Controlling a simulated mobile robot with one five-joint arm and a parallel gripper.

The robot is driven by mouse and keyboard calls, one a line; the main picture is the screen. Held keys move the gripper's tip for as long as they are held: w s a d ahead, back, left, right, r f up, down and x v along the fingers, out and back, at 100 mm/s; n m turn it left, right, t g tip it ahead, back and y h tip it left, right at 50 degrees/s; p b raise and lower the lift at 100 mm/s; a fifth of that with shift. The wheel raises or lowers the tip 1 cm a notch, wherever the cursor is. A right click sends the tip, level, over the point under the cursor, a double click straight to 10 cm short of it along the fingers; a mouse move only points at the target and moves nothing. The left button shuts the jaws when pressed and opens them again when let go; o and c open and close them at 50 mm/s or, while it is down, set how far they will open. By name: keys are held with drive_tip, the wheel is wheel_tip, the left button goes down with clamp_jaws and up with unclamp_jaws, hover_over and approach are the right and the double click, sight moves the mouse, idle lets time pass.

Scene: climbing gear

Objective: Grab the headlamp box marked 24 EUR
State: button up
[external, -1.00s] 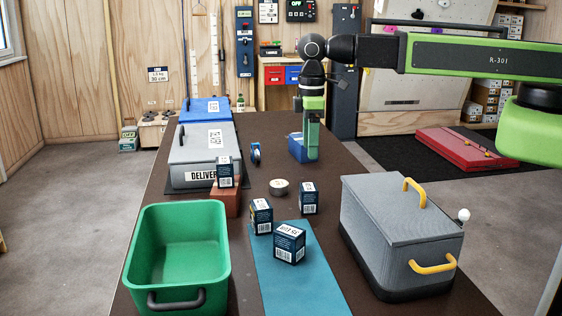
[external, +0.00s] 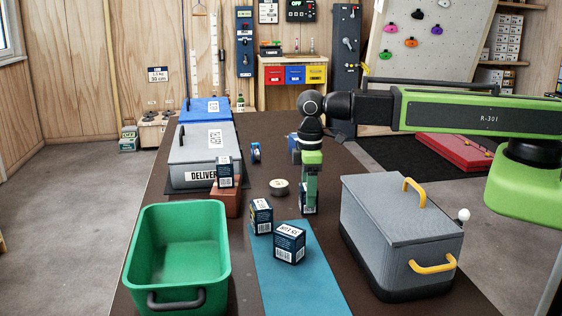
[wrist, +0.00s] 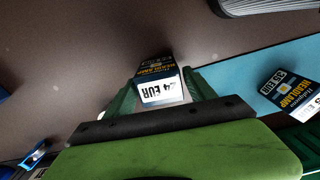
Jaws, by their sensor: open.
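The headlamp box marked 24 EUR (wrist: 158,82) is dark blue with a white price label, upside down in the wrist view. It sits between the two green fingers of my gripper (wrist: 160,92), which is open around it. In the external view my gripper (external: 310,185) points down over this box (external: 309,210), hiding most of it. Whether the fingers touch the box, I cannot tell.
Similar boxes stand nearby: one at the mat's front (external: 290,243), one to its left (external: 261,216), one on a brown block (external: 225,172). A tape roll (external: 279,187) lies close left. A green bin (external: 178,255) and grey lidded box (external: 400,235) flank the mat (external: 300,290).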

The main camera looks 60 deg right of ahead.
wheel_tip(320, 180, down, 3)
drive_tip(key=shift+f+b, duration=0.1)
drive_tip(key=shift+b, duration=0.8)
drive_tip(key=shift+r, duration=0.25)
drive_tip(key=c, duration=1.2)
wheel_tip(320, 180, up, 5)
drive_tip(key=p, duration=0.5)
drive_tip(key=shift+f, duration=0.1)
drive_tip(key=d+r+p, duration=0.2)
drive_tip(key=d, duration=0.2)
drive_tip(key=d+r+p, duration=0.2)
drive_tip(key=d, duration=0.1)
drive_tip(key=s+d+r+p, duration=0.1)
drive_tip(key=d+r+p, duration=0.1)
drive_tip(key=d, duration=0.2)
drive_tip(key=shift+s+d+r, duration=0.1)
drive_tip(key=shift+d, duration=0.25)
